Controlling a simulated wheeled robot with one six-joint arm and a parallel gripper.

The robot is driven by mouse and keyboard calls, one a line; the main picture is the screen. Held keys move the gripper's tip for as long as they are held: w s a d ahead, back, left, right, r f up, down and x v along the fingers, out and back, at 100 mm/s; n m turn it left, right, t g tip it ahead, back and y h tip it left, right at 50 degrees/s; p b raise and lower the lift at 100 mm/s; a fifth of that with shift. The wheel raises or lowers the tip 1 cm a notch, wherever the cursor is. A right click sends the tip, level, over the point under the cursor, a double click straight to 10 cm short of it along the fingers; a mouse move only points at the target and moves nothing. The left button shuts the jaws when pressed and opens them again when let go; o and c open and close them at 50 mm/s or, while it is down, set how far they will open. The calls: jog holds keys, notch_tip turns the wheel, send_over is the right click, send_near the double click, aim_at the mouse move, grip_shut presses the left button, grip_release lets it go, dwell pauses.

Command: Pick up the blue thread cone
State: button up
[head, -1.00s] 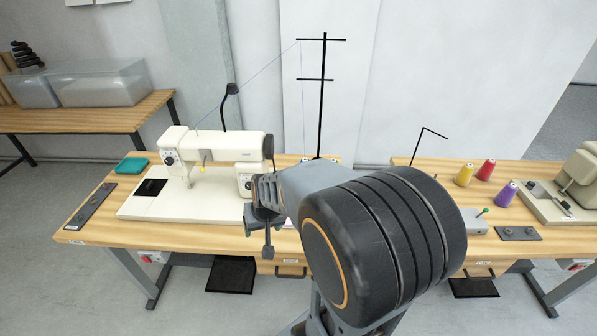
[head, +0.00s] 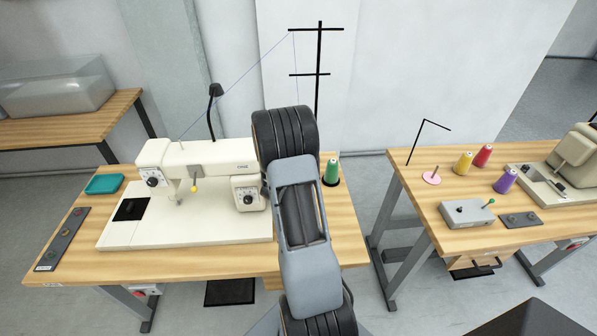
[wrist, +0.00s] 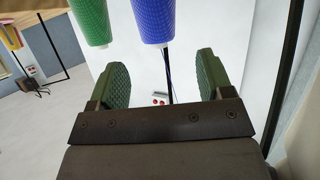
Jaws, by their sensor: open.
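The blue thread cone (wrist: 152,22) shows at the top of the wrist view, cut off by the upper edge. Its narrower end points down in that picture, toward the gap between my fingers. My gripper (wrist: 163,78) is open and empty, with green pads on both sides. The cone's visible end is beyond the fingertips, apart from them. A green cone (wrist: 91,20) hangs beside it at left in that view. In the head view my arm hides the blue cone and my gripper; the green cone (head: 331,171) stands just right of the arm.
A cream sewing machine (head: 200,165) stands left of my arm. A black thread stand (head: 319,75) rises behind it.

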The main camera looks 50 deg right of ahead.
jog(key=p+x, duration=0.1)
jog(key=x, duration=0.6)
jog(key=shift+d+r, duration=0.1)
jog(key=shift+d, duration=0.15)
jog(key=c, duration=1)
jog(key=shift+r, duration=0.1)
